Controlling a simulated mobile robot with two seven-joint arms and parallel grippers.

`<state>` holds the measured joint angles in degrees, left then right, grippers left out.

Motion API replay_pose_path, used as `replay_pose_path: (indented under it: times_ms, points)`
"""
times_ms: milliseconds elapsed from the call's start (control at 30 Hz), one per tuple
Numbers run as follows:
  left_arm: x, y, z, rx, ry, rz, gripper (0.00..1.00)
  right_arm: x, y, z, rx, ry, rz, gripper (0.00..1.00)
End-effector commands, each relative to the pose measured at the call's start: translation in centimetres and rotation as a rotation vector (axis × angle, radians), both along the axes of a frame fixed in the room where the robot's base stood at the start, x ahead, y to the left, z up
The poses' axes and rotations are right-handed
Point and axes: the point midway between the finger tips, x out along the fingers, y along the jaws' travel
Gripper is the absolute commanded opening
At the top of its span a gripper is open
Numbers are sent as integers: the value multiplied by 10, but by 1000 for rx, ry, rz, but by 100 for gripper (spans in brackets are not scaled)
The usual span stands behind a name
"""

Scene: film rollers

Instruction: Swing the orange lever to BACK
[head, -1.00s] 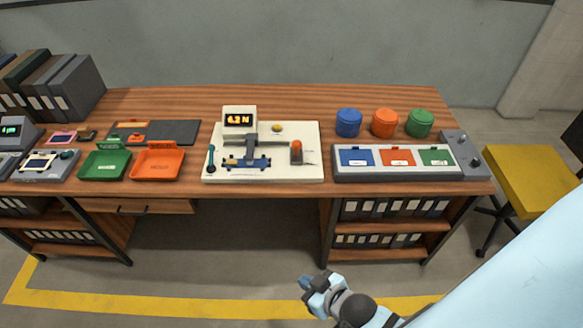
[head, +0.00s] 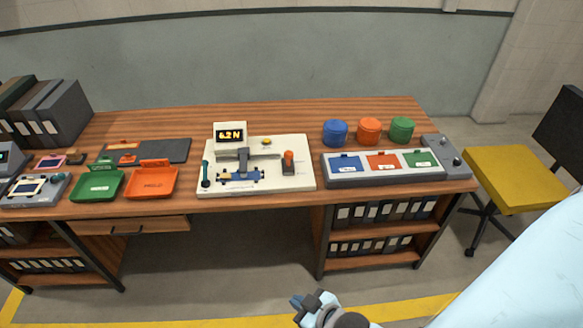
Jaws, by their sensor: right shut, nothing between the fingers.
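The orange lever (head: 288,157) stands on a dark base at the right side of a white board (head: 305,150) on the table. It looks about upright; the label beside it is too small to read. The board also carries a display (head: 230,134) reading 6.2 N, a yellow button (head: 266,141), a teal-handled lever (head: 205,172) at its left edge and a blue roller fixture (head: 240,175). My right gripper (head: 304,302) is shut and empty, low in front of the table, well away from the orange lever. My left gripper is not in view.
Right of the board lies a grey box (head: 330,175) with blue, red and green panels. Blue, orange and green round containers (head: 369,131) stand behind it. Green (head: 97,186) and orange (head: 152,182) trays sit left. A yellow chair (head: 515,178) stands right. Wood behind the board is clear.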

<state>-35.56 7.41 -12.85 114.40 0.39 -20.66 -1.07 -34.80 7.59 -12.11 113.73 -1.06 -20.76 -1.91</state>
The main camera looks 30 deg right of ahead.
Motion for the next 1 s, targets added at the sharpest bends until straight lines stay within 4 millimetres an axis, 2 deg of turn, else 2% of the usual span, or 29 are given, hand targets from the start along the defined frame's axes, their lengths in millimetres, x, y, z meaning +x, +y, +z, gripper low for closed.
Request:
replay_pose_path:
  times_ms: [33, 167, 200, 400, 500, 700, 833, 1000]
  points:
    - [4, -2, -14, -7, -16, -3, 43, 12, -6, -16, -36, -28, 5, 0]
    - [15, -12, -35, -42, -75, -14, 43, 56, -30, -44, -199, -134, 21, 0]
    - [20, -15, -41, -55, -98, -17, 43, 73, -40, -52, -266, -175, 24, 0]
    - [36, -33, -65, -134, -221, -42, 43, 153, -90, -76, -629, -361, 21, 0]
    - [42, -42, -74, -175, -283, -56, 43, 187, -115, -80, -812, -438, 2, 0]
    - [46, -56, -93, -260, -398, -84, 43, 243, -162, -80, -1175, -546, -67, 0]
    - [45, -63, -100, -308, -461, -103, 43, 267, -188, -72, -1381, -579, -123, 0]
    - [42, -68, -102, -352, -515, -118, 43, 283, -210, -60, -1559, -588, -180, 0]
